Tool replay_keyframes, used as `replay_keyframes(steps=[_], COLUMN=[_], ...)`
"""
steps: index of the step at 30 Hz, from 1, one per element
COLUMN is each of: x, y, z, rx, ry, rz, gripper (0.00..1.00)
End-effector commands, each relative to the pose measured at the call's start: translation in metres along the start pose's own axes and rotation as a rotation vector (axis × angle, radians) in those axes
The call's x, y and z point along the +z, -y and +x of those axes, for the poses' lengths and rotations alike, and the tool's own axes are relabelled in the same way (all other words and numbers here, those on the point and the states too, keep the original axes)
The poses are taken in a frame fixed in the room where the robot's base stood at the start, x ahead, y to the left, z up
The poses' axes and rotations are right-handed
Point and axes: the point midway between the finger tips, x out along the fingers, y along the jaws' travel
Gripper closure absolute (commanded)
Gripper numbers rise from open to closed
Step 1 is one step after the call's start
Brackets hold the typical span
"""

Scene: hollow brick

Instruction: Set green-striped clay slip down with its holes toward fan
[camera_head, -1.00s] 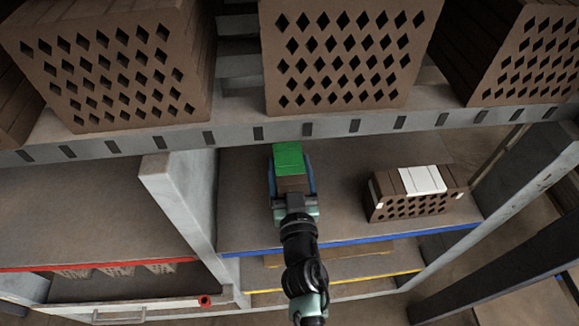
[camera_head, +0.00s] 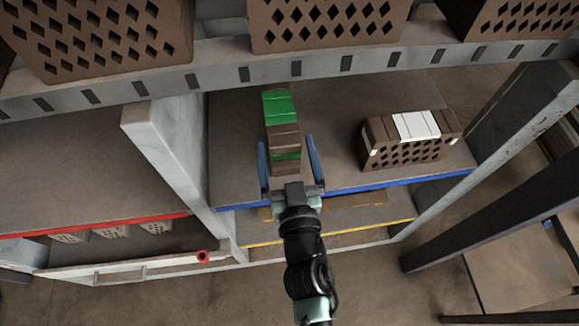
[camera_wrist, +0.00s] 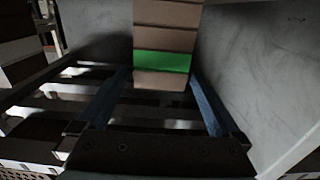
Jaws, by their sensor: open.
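The green-striped clay slip (camera_head: 281,108) stands on the blue-edged shelf (camera_head: 340,102), left of its middle. It is brown with a green band across its top and down its near face. My gripper (camera_head: 287,146) is open at its near end, with blue fingers spread on either side and visible gaps. In the wrist view the slip's plain near face (camera_wrist: 165,38) with its green band is ahead, beyond the open gripper (camera_wrist: 160,82). No holes show on the slip's visible faces. I cannot make out a fan.
A white-striped brick (camera_head: 408,145) stands to the right on the same shelf, holes facing front. Large holed brick stacks (camera_head: 100,40) sit on the beam above. A pale upright (camera_head: 165,150) bounds the shelf at left. Shelf room is clear between the bricks.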

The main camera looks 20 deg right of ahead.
Motion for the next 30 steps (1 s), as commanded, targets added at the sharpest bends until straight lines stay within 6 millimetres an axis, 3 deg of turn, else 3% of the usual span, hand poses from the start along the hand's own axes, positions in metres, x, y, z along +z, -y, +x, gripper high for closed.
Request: replay_keyframes(steps=[3, 9, 30], x=[0.002, 0.001, 0.0], y=[-0.001, 0.0, 0.0], z=[-0.019, -0.036, -0.039], rx=[0.001, 0.001, 0.0], ry=[0.002, 0.001, 0.0], rz=[0.0, 0.0, 0.0], gripper=[0.0, 0.0, 0.0])
